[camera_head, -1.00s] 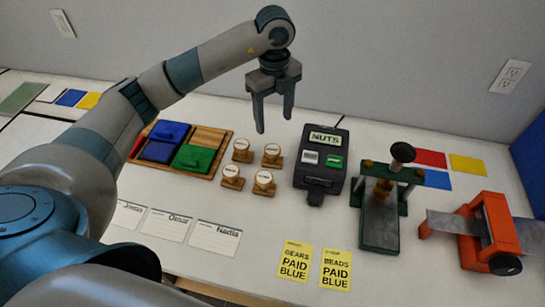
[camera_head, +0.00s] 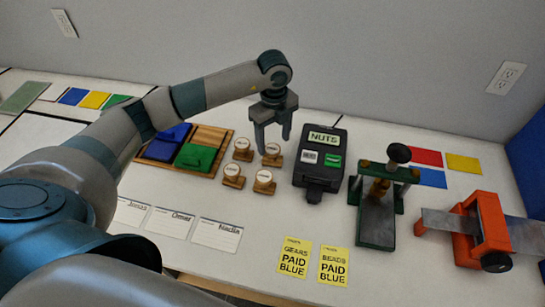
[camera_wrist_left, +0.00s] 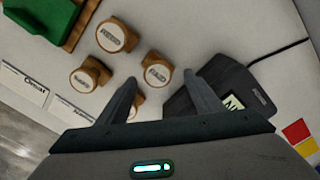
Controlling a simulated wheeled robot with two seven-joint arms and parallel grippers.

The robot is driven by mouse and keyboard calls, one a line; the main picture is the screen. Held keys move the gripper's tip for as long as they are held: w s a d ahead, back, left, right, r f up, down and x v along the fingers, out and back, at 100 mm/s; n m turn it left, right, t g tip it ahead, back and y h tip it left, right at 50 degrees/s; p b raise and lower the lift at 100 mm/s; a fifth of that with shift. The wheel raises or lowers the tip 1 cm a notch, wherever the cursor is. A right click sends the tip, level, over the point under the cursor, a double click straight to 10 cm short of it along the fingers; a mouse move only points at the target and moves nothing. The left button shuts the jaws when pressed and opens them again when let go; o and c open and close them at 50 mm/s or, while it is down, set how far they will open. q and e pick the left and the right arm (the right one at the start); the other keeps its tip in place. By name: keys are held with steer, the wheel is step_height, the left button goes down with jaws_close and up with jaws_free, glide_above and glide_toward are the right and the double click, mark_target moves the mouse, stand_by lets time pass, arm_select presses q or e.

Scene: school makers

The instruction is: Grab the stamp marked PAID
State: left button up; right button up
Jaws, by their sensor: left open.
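Several round-topped wooden stamps stand in two rows on the white table. The back right stamp (camera_head: 271,160) seems to read PAID in the wrist view (camera_wrist_left: 158,71), though its lettering is small. The back left stamp (camera_head: 242,147), front left stamp (camera_head: 232,171) and front right stamp (camera_head: 264,178) stand beside it, their words hard to read. My left gripper (camera_head: 273,145) is open and empty, pointing down over the back right stamp. In the wrist view, that stamp shows between the fingertips (camera_wrist_left: 160,76), and the left finger partly hides the front right stamp (camera_wrist_left: 138,99).
A black NUTS machine (camera_head: 313,172) stands close to the right of the stamps. A wooden tray (camera_head: 209,137) with blue and green pads lies left. Name cards (camera_head: 216,235) and yellow labels (camera_head: 334,266) lie in front. A green press (camera_head: 376,225) stands further right.

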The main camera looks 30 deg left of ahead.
mark_target(273, 149)
arm_select(q)
steer(key=shift+s+f+p, duration=0.1)
steer(key=shift+f+p, duration=0.4)
step_height(273, 149, down, 3)
steer(key=shift+s+a+p, duration=0.1)
steer(key=shift+a+p, duration=0.05)
steer(key=shift+p, duration=0.55)
steer(key=shift+f, duration=0.55)
steer(key=c, duration=1.2)
